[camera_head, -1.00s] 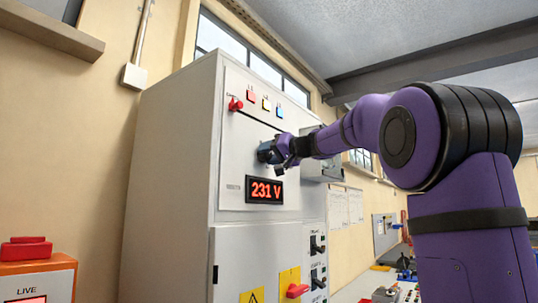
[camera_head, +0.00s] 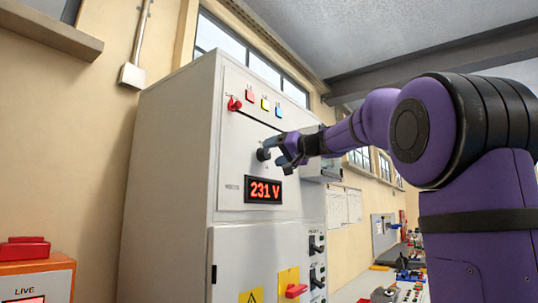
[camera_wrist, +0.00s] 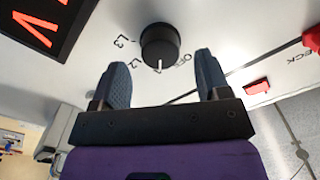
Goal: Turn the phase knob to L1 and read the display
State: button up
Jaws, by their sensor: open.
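The phase knob (camera_head: 263,155) is black and round on the cabinet's upper panel. In the wrist view the knob (camera_wrist: 160,45) has a white pointer line between the L2 and OFF marks; the label at its tip is hard to read. The red-lit display (camera_head: 265,190) below the knob reads 231 V. Part of the display (camera_wrist: 40,28) also shows in the wrist view, turned. My gripper (camera_head: 279,151) is open and empty, just off the panel. In the wrist view the gripper's fingers (camera_wrist: 163,85) stand apart from the knob, short of it.
A red knob (camera_head: 234,104) and red, yellow and blue indicators (camera_head: 265,104) sit above on the panel. A grey box (camera_head: 325,168) juts from the cabinet's right side. Black switches (camera_head: 316,243) and a red handle (camera_head: 296,290) are lower down.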

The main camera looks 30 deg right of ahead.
jog(key=v, duration=0.8)
jog(key=shift+a, duration=0.1)
jog(key=s+a+f+g+h, duration=0.1)
jog(key=s+a+f+g, duration=0.3)
jog(key=a+f, duration=0.45)
jog(key=s+a+f+g, duration=0.35)
jog(key=a+f, duration=0.25)
jog(key=f, duration=0.5)
jog(key=s+a+f+n+g+h, duration=0.1)
jog(key=s+a+f+g+h, duration=0.1)
jog(key=s+f, duration=0.6)
jog(key=s+a+f+n+g+h, duration=0.1)
jog(key=s+a+f+g+h, duration=0.1)
jog(key=s+f, duration=0.7)
notch_tip(320, 180, down, 4)
jog(key=shift+a+n+h, duration=0.15)
jog(key=shift+n+h, duration=0.25)
jog(key=shift+h, duration=0.2)
jog(key=shift+s, duration=0.1)
dwell(0.8)
